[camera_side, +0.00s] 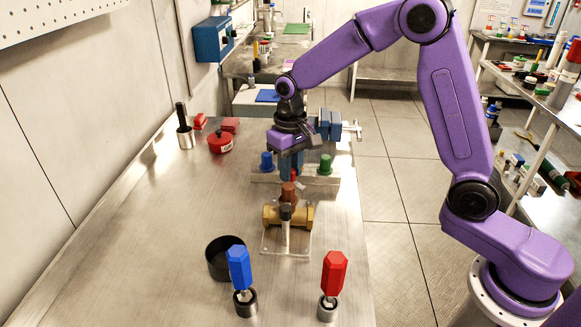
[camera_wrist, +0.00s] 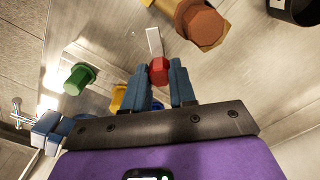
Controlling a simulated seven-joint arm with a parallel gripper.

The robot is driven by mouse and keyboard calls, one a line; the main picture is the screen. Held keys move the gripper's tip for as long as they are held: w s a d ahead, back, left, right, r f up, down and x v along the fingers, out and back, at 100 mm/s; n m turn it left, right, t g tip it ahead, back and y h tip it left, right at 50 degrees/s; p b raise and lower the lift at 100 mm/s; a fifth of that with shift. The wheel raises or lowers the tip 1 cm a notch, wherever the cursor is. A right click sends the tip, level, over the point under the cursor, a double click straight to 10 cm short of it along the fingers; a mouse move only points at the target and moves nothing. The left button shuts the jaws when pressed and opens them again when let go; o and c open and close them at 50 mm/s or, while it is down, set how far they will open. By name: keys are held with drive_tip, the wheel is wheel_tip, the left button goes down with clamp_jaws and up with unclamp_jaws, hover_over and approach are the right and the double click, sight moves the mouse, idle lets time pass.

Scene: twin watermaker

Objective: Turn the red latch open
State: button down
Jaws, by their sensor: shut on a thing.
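The red latch (camera_wrist: 159,71) shows as a small red knob between the two blue fingers of my gripper (camera_wrist: 163,82) in the wrist view. The fingers are shut on it from both sides. A pale flat bar (camera_wrist: 154,41) extends from beside the knob, away from my gripper. In the side view my gripper (camera_side: 291,172) points down over the metal block (camera_side: 262,178), and only a small red part of the latch (camera_side: 293,176) shows below the fingers. The latch's lower part is hidden, so its turn angle is hard to tell.
A blue knob (camera_side: 266,163) and a green knob (camera_side: 325,165) flank my gripper; a yellow knob (camera_wrist: 117,97) is partly hidden. A brass valve with a brown cap (camera_side: 288,193) stands close in front. Blue (camera_side: 239,268) and red (camera_side: 334,274) handled tools and a black bowl (camera_side: 217,266) stand nearer.

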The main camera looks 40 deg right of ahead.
drive_tip(key=n, duration=0.4)
drive_tip(key=shift+n, duration=2.2)
drive_tip(key=c, duration=0.9)
unclamp_jaws()
drive_tip(key=shift+r, duration=0.1)
wheel_tip(320, 180, up, 17)
drive_tip(key=shift+r, duration=0.15)
